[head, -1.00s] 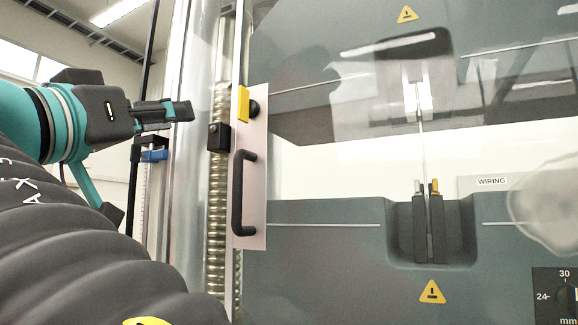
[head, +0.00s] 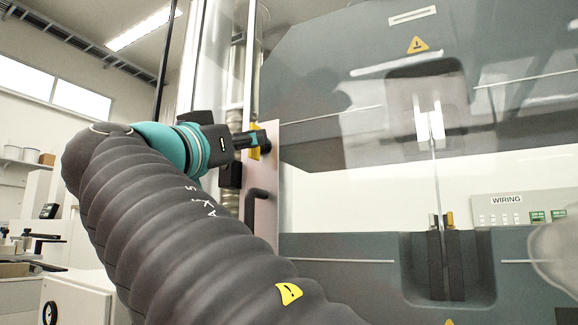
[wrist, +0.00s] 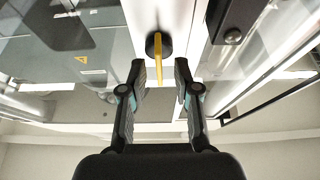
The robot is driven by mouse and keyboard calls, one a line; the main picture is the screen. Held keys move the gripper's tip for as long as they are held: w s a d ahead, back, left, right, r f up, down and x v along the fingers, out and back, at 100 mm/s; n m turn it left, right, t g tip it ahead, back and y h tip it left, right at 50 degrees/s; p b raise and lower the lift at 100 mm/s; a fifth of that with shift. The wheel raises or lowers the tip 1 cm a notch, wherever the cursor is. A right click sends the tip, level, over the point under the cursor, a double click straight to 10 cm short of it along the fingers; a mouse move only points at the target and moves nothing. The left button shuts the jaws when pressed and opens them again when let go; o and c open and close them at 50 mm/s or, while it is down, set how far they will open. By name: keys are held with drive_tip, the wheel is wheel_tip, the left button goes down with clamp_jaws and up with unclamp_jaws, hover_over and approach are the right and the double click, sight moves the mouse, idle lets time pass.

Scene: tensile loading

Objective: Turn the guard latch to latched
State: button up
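The guard latch is a yellow tab (head: 255,142) on a round black knob, mounted on the pale door strip (head: 267,170). My gripper (wrist: 160,75) is open, one finger on each side of the tab, with gaps visible on both sides. In the head view my gripper (head: 254,139) is at the latch and partly covers it. Whether the fingertips touch the strip cannot be told.
A black door handle (head: 262,194) sits just below the latch. A dark block (head: 230,175) is on the frame left of the strip. The clear guard covers the grey testing machine (head: 345,255) on the right.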

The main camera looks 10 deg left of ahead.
drive_tip(key=shift+w+d+r, duration=0.25)
drive_tip(key=shift+w, duration=0.25)
clamp_jaws()
